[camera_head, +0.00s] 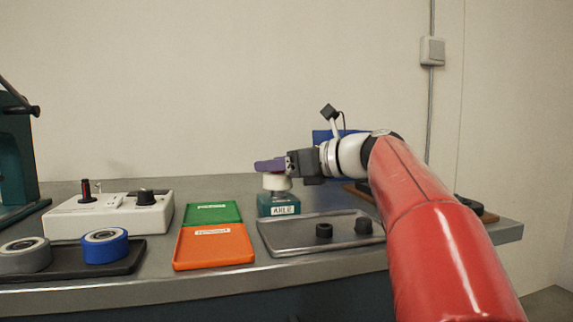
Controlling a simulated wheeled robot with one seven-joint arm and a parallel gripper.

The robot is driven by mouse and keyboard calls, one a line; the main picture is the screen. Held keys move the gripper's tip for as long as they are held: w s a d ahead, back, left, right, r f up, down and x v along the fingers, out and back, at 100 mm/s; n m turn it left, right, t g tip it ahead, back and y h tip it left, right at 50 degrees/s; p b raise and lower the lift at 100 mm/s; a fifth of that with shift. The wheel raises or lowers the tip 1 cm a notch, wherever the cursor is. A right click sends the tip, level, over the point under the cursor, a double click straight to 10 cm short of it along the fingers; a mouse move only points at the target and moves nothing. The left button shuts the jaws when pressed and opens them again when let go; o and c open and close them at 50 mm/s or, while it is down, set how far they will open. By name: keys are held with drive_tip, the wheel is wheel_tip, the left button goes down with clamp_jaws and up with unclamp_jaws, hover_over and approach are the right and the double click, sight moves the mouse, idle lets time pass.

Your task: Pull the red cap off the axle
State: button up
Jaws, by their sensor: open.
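A teal block (278,206) with a label that seems to read "AXLE" stands on the bench. A pale round part (276,182) sits on top of it. My gripper (262,166), with purple fingers, reaches in level from the right, directly at the top of the pale part. It is open, and I see nothing held in it. From this side I cannot tell whether the fingers touch the part or stand around something. No red cap shows at the axle; the fingers may hide it.
A grey metal tray (290,246) with two dark small parts lies in front. Green (212,219) and orange (218,256) trays lie left. A white control box (60,222) with knobs stands further left, behind a dark tray with grey and blue wheels (104,247).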

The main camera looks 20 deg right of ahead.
clamp_jaws()
idle(0.5)
